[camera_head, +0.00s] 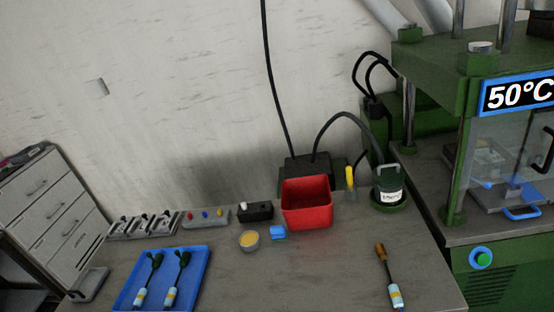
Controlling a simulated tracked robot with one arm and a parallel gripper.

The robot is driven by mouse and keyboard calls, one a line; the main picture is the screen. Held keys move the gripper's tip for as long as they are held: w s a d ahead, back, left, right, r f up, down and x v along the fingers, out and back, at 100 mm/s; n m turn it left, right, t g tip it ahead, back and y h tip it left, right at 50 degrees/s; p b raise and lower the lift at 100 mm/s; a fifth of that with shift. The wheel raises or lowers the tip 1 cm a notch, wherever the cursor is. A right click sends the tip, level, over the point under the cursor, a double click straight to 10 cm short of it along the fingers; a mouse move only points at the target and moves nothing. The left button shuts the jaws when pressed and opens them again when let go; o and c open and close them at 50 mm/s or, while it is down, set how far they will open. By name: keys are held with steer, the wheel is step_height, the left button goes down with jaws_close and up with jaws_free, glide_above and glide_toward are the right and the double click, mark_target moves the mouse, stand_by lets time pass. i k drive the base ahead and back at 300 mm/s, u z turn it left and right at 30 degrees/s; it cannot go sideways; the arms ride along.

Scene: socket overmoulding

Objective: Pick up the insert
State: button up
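No part in view is labelled as the insert, so I cannot tell for sure which one it is. A slim part (390,276) with a brown top, dark stem and pale blue and yellow lower end lies alone on the right of the grey table. Two similar parts with dark green tops, a left one (149,280) and a right one (177,279), lie side by side in the blue tray (202,273) at the front left. My gripper is not in view.
The green press (472,200) showing 50°C is at the right. The table's middle front is clear.

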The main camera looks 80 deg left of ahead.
mark_target(140, 226)
steer(key=u, duration=3.4)
steer(key=k, duration=0.95)
steer(key=i, duration=0.95)
steer(key=z, duration=0.1)
